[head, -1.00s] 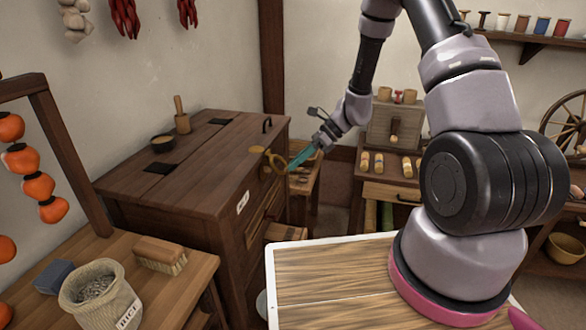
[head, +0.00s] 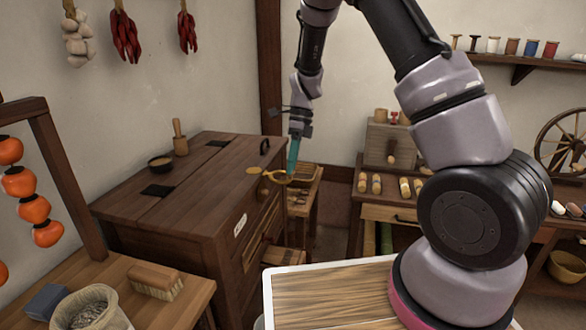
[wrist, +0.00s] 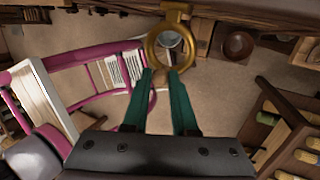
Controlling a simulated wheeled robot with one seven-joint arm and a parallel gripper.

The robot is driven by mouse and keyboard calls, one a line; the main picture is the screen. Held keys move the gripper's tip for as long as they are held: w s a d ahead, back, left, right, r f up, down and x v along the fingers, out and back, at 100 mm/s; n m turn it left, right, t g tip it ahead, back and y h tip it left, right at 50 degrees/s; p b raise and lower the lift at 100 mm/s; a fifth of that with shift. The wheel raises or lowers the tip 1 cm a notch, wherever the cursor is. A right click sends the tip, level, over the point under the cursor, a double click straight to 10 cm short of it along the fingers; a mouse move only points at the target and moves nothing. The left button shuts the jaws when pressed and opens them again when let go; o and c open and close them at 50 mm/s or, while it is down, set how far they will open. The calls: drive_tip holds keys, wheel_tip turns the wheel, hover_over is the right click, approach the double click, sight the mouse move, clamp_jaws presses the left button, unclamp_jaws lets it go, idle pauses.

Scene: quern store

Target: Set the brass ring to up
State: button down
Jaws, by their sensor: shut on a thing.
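The brass ring (head: 276,182) juts out from the upper front of the dark wooden chest (head: 190,190), close to a round brass plate (head: 254,170). In the head view it looks roughly level. In the wrist view the ring (wrist: 151,48) is a gold loop seen face on, just beyond my fingertips. My gripper (head: 291,172) points down from above, its teal fingers at the ring's outer side. In the wrist view my gripper (wrist: 162,74) is shut on the ring's near rim. The exact contact is partly hidden between the fingertips.
A black handle (head: 265,147), a dark bowl (head: 160,163) and a wooden pestle (head: 180,138) are on the chest top. A bench with a brush (head: 155,280) stands at front left. A table with spools (head: 376,184) stands to the right.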

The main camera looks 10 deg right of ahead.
drive_tip(key=shift+w+a+r, duration=0.2)
drive_tip(key=shift+a+r, duration=0.1)
drive_tip(key=shift+a, duration=0.1)
drive_tip(key=c, duration=1)
unclamp_jaws()
drive_tip(key=v, duration=1)
drive_tip(key=shift+d+r, duration=0.2)
drive_tip(key=shift+r, duration=0.15)
drive_tip(key=shift+w, duration=0.1)
